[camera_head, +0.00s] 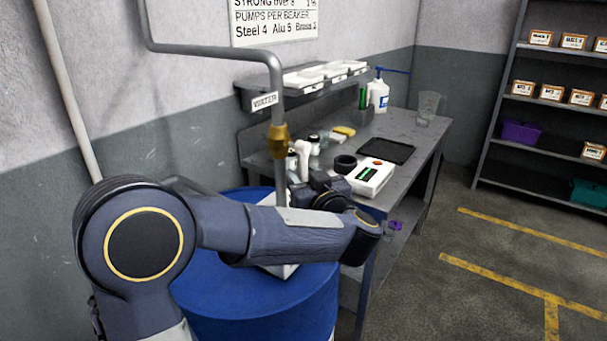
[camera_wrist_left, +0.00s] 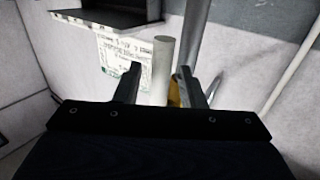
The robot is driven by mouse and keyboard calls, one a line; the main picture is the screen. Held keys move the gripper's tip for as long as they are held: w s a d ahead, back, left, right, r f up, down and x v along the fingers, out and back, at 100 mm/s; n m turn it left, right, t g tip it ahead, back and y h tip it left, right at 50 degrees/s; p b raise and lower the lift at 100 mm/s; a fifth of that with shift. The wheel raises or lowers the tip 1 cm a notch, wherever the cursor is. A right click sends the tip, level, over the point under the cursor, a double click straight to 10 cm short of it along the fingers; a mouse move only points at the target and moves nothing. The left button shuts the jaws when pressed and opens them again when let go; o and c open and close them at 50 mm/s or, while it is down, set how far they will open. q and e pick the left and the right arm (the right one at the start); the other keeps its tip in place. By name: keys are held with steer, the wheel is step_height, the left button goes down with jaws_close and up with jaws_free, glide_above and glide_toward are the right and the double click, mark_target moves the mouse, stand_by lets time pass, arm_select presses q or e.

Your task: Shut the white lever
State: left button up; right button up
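The white lever (camera_head: 302,150) sticks up just right of the brass valve (camera_head: 279,138) on the grey pipe labelled WATER. In the left wrist view the lever (camera_wrist_left: 162,68) is a pale upright rod between the fingers of my left gripper (camera_wrist_left: 159,78). The fingers are apart, with a gap on each side of the lever. Part of the brass valve (camera_wrist_left: 175,92) shows behind it. In the head view my left forearm and the dark gripper (camera_head: 312,180) hide the lever's lower part. My right gripper is in neither view.
A blue drum (camera_head: 250,308) stands under the pipe, below my left arm. Open floor lies right.

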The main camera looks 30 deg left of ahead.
arm_select(q)
steer(key=shift+w+a, duration=0.2)
steer(key=shift+a, duration=0.1)
jaws_close()
